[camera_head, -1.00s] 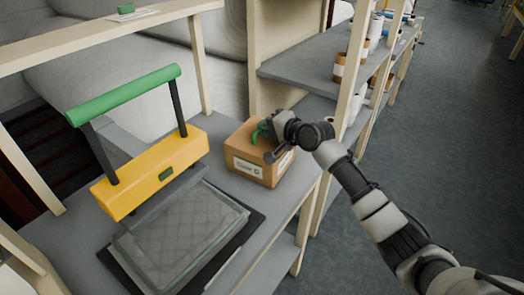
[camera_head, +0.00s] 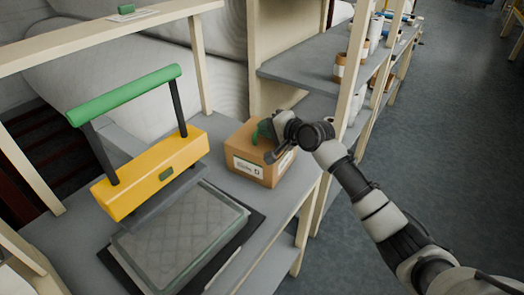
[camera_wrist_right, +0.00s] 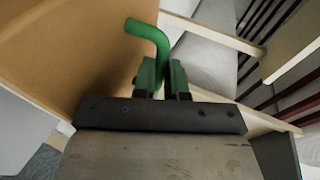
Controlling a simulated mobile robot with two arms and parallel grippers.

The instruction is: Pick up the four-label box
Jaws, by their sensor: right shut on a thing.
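A brown cardboard box (camera_head: 242,148) stands upright on the grey bench top, right of the yellow press. A white label shows on its front face and part of another on its right side; its other faces are hidden. My right gripper (camera_head: 266,133) is at the top of the box. In the right wrist view, its fingers (camera_wrist_right: 163,78) are shut on a green bent handle (camera_wrist_right: 152,33), beside the brown box face (camera_wrist_right: 70,50). Whether the box is clear of the bench cannot be told. My left gripper is not in view.
A yellow press (camera_head: 150,176) with a green bar and a quilted pad (camera_head: 180,235) stands left of the box. A pale post (camera_head: 350,100) and grey shelves (camera_head: 300,72) with several rolls are close on the right. The floor (camera_head: 440,130) beyond is clear.

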